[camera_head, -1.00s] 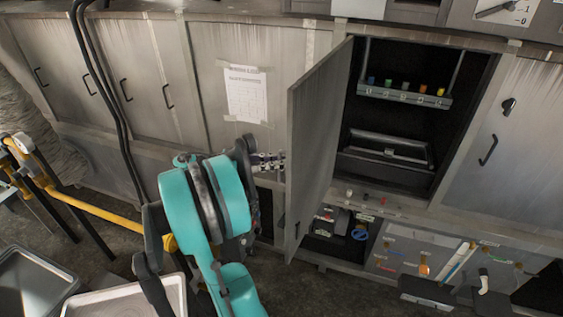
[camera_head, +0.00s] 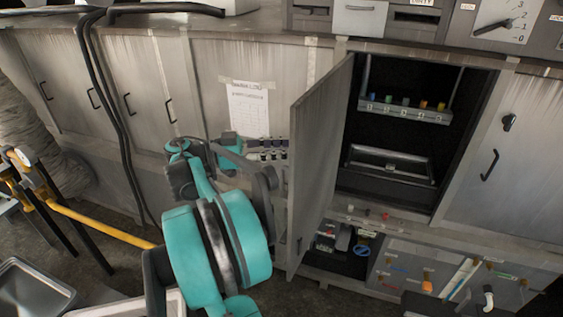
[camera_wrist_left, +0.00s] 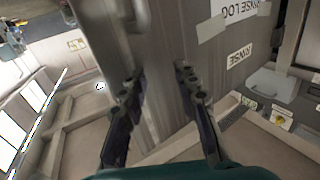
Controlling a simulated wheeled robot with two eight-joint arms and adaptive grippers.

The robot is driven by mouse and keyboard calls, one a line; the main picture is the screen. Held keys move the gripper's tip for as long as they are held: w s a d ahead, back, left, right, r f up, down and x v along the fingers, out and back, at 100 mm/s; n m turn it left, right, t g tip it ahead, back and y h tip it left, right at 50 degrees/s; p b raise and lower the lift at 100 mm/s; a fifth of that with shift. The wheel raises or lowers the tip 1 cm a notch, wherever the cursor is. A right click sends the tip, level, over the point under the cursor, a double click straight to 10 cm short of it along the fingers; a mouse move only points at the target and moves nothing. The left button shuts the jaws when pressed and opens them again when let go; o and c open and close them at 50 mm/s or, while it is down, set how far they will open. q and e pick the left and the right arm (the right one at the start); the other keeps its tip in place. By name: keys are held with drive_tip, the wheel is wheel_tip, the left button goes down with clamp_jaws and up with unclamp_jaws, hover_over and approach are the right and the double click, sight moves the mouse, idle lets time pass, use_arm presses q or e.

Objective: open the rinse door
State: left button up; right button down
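A grey cabinet door (camera_head: 318,165) stands open in the head view, swung out to the left of a dark compartment (camera_head: 415,150). My left gripper (camera_head: 270,150) is left of the door, by its outer face, near the taped paper sheet (camera_head: 248,110). In the left wrist view my left gripper (camera_wrist_left: 162,88) has its fingers spread apart. Grey metal shows between and beyond them, with no handle visible in the gap. Whether a finger touches the door cannot be told. My right gripper is not in view.
The compartment holds a rack with coloured knobs (camera_head: 403,108) and a tray-like frame (camera_head: 390,162). A closed door with a black handle (camera_head: 489,165) is at the right. A yellow rail (camera_head: 100,225) and metal trays (camera_head: 30,285) are at the lower left.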

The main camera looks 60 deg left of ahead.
use_arm(q)
drive_tip(key=shift+r, duration=0.35)
